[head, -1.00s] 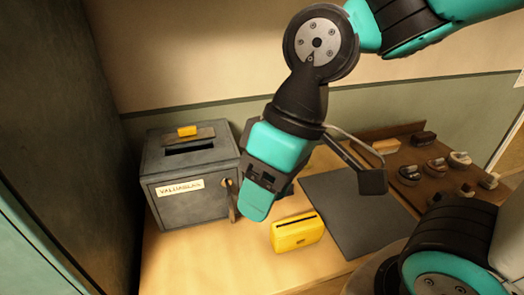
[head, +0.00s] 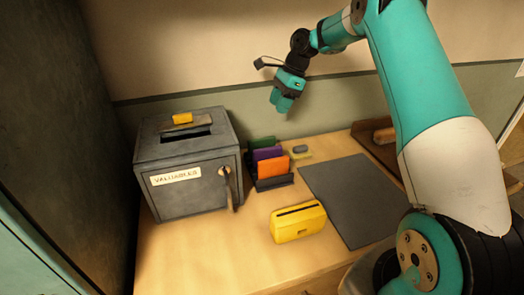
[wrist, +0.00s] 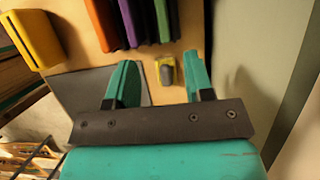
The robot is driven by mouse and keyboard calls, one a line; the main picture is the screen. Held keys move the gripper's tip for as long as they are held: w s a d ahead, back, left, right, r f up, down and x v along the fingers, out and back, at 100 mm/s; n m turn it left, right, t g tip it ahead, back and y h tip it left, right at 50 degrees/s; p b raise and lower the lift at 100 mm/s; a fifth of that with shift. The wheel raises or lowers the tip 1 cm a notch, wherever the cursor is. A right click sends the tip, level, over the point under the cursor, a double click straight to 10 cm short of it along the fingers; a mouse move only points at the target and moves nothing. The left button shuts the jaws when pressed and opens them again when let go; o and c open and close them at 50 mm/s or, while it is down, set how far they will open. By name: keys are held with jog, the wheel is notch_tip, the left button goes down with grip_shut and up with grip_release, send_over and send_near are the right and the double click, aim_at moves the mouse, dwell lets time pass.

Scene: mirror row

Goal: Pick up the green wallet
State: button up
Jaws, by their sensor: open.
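The green wallet (head: 262,142) stands upright at the back of a dark rack (head: 273,184), behind a purple wallet (head: 267,153) and an orange one (head: 272,166). Only its upper part shows in the head view. In the wrist view the green wallet (wrist: 167,18) is at the top edge, partly cut off, right of the purple and orange ones. My gripper (head: 283,106) is open and empty, above and behind the rack near the wall. In the wrist view its fingers (wrist: 160,78) are apart, and the wallet lies beyond their tips.
A grey valuables box (head: 188,165) with a key in its door stands left of the rack. A yellow slotted case (head: 298,222) and a dark mat (head: 352,195) lie in front and right. A small grey-and-yellow object (wrist: 166,70) shows between my fingers, below them on the table.

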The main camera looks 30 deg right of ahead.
aim_at(263, 138)
jog(key=p+x, duration=0.1)
jog(key=x, duration=0.9)
jog(key=shift+s+a, duration=0.1)
jog(key=p+x, duration=0.2)
jog(key=x, duration=0.2)
jog(key=shift+a+f+p, duration=0.15)
jog(key=shift+f+p, duration=0.1)
jog(key=shift+p, duration=0.1)
jog(key=shift+w+a+f, duration=0.15)
jog(key=shift+w+f, duration=0.05)
jog(key=shift+f, duration=0.3)
jog(key=shift+f, duration=0.2)
grip_shut()
